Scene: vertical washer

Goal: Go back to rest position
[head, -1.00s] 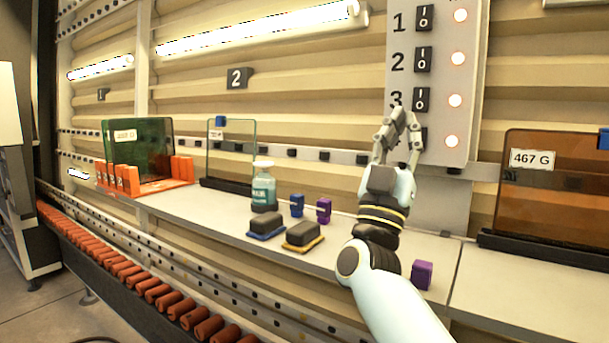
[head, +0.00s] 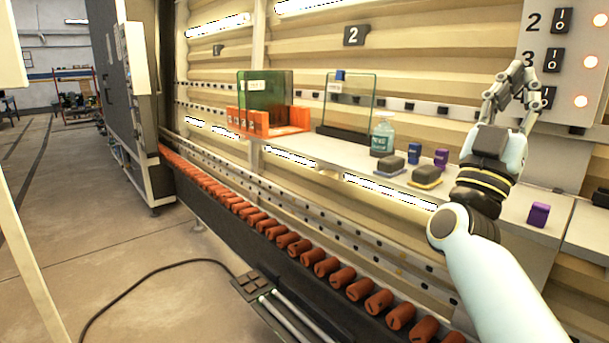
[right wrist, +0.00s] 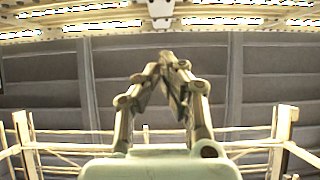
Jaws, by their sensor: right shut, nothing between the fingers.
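My right gripper (head: 516,82) is raised at the right in the head view, in front of the switch panel (head: 566,62) with numbered switches and lit round lamps. In the right wrist view its fingertips (right wrist: 167,58) come together with nothing between them, against a dark panelled ceiling. It holds nothing. My left gripper is not in view.
A shelf (head: 335,156) carries a green glass pane (head: 265,90) in an orange rack, a clear pane (head: 350,100), a bottle (head: 382,135), sponges (head: 391,166) and small blue and purple blocks. Below runs a roller conveyor (head: 300,247). A cable (head: 150,270) lies on the open floor at left.

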